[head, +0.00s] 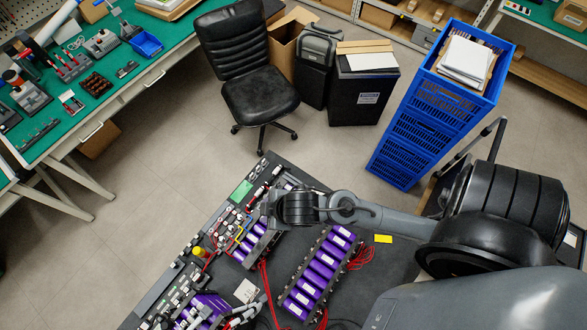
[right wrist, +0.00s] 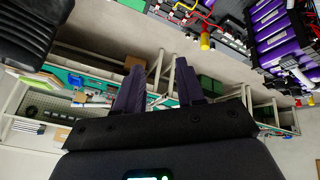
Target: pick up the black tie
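I cannot pick out a black tie for certain in either view; small dark parts on the dark work table (head: 395,268) are too small to tell apart. My right arm reaches in from the right over the table in the head view. Its gripper end (head: 266,208) is above the far part of the table, by a purple cell block (head: 256,243). In the right wrist view the two dark fingers of my right gripper (right wrist: 160,85) stand apart with nothing between them. My left gripper is not in view.
A second purple cell block (head: 320,272) with red wires (head: 362,254) lies nearer the table's middle. A yellow label (head: 383,238) lies to its right. Blue crates (head: 424,120), a black chair (head: 258,95) and a green bench (head: 60,100) stand beyond the table.

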